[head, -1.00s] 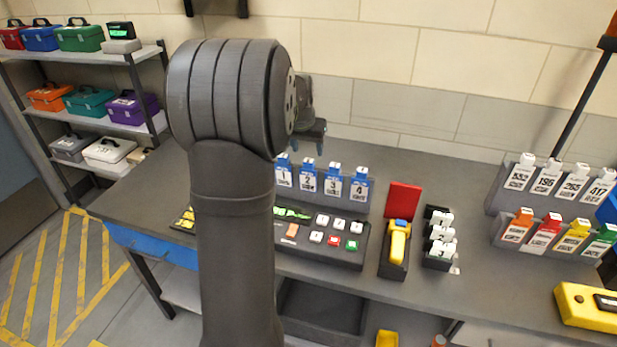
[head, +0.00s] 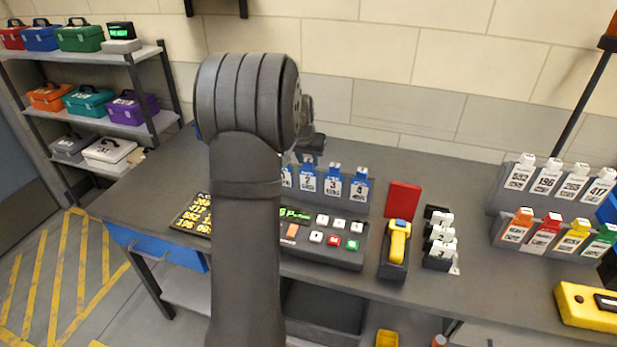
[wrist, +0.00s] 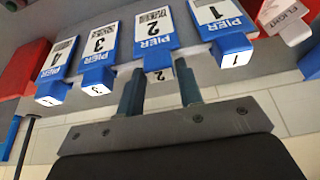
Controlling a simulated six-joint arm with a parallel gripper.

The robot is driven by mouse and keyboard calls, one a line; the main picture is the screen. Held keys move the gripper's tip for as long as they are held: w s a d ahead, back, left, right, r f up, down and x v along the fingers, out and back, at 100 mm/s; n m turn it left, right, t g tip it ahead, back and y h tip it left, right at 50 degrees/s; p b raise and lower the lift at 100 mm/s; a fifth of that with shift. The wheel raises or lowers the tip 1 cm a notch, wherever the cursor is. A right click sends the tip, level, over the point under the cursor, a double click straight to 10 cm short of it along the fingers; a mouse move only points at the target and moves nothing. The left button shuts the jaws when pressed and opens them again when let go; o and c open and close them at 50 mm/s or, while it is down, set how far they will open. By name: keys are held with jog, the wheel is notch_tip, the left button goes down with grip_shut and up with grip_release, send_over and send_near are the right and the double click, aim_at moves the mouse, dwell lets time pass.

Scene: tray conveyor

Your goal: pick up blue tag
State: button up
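Several blue tags marked PIER stand in a row in a dark rack on the bench. In the head view they are tag 2 (head: 308,183), tag 3 (head: 333,186), tag 4 (head: 359,189) and, partly behind my arm, tag 1 (head: 287,178). The wrist view shows tag 1 (wrist: 220,27), tag 2 (wrist: 156,29), tag 3 (wrist: 98,48) and tag 4 (wrist: 58,67). My gripper (wrist: 159,66) is open, its two fingers on either side of tag 2's white-topped blue cap, with gaps visible. In the head view my gripper (head: 309,153) is just above the rack, partly hidden.
A button panel (head: 330,258) lies in front of the rack. A yellow scanner (head: 399,240) in a holder and a red plate (head: 403,200) stand to the right. A white FLIGHT tag (wrist: 285,18) is beside tag 1. More tag racks (head: 500,228) are far right.

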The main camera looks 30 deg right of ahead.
grip_shut()
jog(key=shift+r, duration=0.15)
jog(key=shift+r, duration=0.25)
jog(key=r, duration=0.6)
jog(key=shift+s+a+r, duration=0.2)
jog(key=shift+r, duration=0.15)
jog(key=s+a, duration=1)
jog(key=shift+f, duration=0.25)
jog(key=shift+w+d, duration=0.1)
notch_tip(320, 180, up, 6)
jog(key=shift+r, duration=0.25)
jog(key=shift+d, duration=0.1)
